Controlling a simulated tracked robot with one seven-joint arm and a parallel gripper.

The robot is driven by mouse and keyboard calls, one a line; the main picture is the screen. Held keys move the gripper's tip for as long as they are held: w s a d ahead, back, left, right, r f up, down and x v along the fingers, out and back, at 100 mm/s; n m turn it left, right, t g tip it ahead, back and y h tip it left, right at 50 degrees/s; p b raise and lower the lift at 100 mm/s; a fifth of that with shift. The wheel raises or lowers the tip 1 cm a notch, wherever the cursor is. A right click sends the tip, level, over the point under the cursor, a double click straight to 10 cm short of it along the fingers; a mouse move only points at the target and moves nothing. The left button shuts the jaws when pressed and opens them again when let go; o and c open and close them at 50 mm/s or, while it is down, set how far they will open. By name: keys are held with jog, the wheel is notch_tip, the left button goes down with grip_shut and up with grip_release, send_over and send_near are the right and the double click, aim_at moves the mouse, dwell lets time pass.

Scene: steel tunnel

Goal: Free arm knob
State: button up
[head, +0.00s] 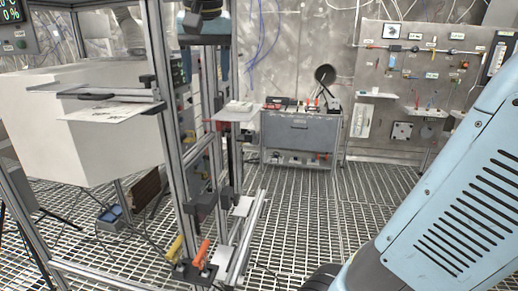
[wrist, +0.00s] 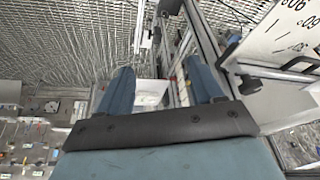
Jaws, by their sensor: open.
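My gripper (head: 206,78) hangs pointing down at the top of the head view, by the upright aluminium frame (head: 165,130). Its two blue fingers are apart with nothing held between them. In the wrist view my gripper (wrist: 160,76) shows the same gap, with a small white plate (wrist: 150,92) seen beyond it. Several black knob-like parts sit on the frame, including a lower one (head: 228,194), a bulkier one (head: 201,205) and one on the side arm (head: 148,80). I cannot tell which is the arm knob. None is between the fingers.
A large white box (head: 85,125) stands left of the frame. Orange-handled (head: 201,252) and yellow-handled (head: 175,249) clamps are low on the frame. A grey cabinet (head: 300,133) and a wall panel (head: 420,75) stand behind. The grated floor (head: 330,215) is clear at centre.

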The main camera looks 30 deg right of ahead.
jog(key=s+d+f+n, duration=0.1)
jog(key=s+d+f, duration=0.2)
jog(key=s+f, duration=0.2)
jog(key=s+d+f+n+t, duration=0.1)
jog(key=s+d+f, duration=0.2)
jog(key=s+f, duration=0.3)
jog(key=shift+d+f+n+y, duration=0.3)
jog(key=shift+f+y, duration=0.1)
jog(key=shift+f, duration=1.6)
jog(key=shift+s+f, duration=0.25)
jog(key=shift+f, duration=0.1)
jog(key=shift+c, duration=1.2)
jog(key=shift+s+d+f, duration=0.25)
jog(key=shift+s+f, duration=0.4)
jog(key=shift+f, duration=0.3)
jog(key=shift+c, duration=1)
jog(key=shift+w+d, duration=0.1)
